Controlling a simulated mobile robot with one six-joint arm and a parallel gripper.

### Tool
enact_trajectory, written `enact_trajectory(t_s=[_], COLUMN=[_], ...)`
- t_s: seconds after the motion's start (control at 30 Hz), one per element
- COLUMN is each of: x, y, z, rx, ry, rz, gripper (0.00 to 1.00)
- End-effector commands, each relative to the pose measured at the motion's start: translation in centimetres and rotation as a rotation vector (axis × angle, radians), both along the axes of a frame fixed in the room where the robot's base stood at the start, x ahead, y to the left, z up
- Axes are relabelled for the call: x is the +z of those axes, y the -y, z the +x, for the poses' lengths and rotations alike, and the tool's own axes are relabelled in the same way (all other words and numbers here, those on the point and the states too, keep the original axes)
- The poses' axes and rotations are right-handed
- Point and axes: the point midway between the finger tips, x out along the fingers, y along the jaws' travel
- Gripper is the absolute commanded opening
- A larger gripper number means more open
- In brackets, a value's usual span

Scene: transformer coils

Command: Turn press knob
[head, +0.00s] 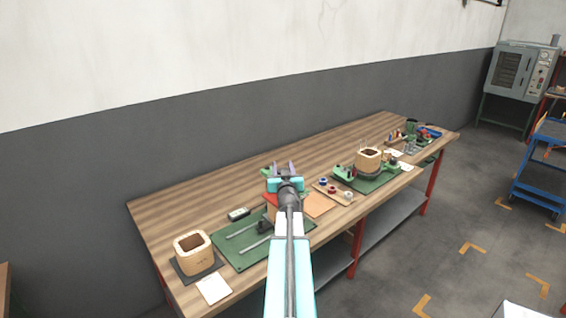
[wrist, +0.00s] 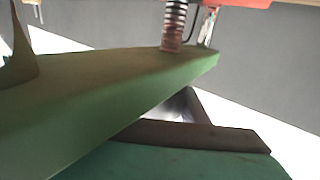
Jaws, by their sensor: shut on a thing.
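My gripper (head: 283,168) is over the middle of the workbench in the head view, near a red part (head: 270,198) mostly hidden behind my arm. A long green bar (wrist: 110,90) fills much of the wrist view at very close range. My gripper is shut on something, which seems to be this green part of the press. A coiled spring (wrist: 174,25) stands upright behind the bar, under a red piece (wrist: 225,4). A dark angled piece (wrist: 220,136) lies below the bar. I cannot make out which part is the knob.
On the wooden bench (head: 185,212), a green mat (head: 232,252) and a wooden coil former (head: 190,248) are at left. A small tray with spools (head: 332,190) and another coil former (head: 369,158) are at right. A blue cart (head: 540,165) stands on the floor.

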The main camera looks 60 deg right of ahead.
Motion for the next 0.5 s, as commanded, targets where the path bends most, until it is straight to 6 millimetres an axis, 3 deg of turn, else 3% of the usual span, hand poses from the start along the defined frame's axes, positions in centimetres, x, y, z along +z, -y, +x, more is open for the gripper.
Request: enact_trajectory(t_s=[0.03, 0.5], x=[0.79, 0.93], y=[0.16, 0.08], z=[0.00, -0.02], rx=[0.006, 0.064], ry=[0.003, 0.005], rz=[-0.005, -0.009], gripper=[0.18, 0.18])
